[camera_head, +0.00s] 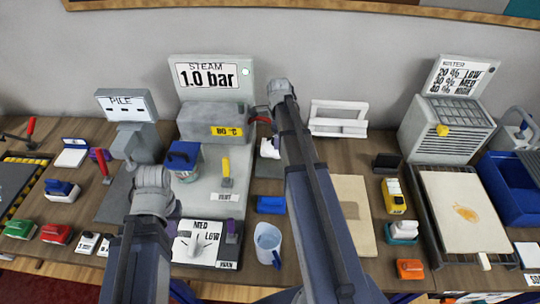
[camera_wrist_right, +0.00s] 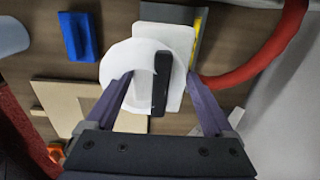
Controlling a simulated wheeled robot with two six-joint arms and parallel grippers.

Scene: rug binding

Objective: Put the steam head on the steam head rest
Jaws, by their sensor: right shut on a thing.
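In the right wrist view, my right gripper (camera_wrist_right: 160,82) is shut on the steam head (camera_wrist_right: 138,82), a white rounded piece with a black bar beside it. A white plate (camera_wrist_right: 176,45) shows just behind it; I cannot tell whether they touch or which part is the rest. In the head view, a bit of white (camera_head: 268,148) shows beside my right arm, over a dark mat (camera_head: 268,166); the arm hides my right gripper. My left gripper (camera_head: 153,200) is at the left, below the steam unit, and its fingers are not clearly seen.
A red hose (camera_wrist_right: 265,55) curves in from the right in the wrist view. The steam unit (camera_head: 212,120) stands at the back. The table is crowded.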

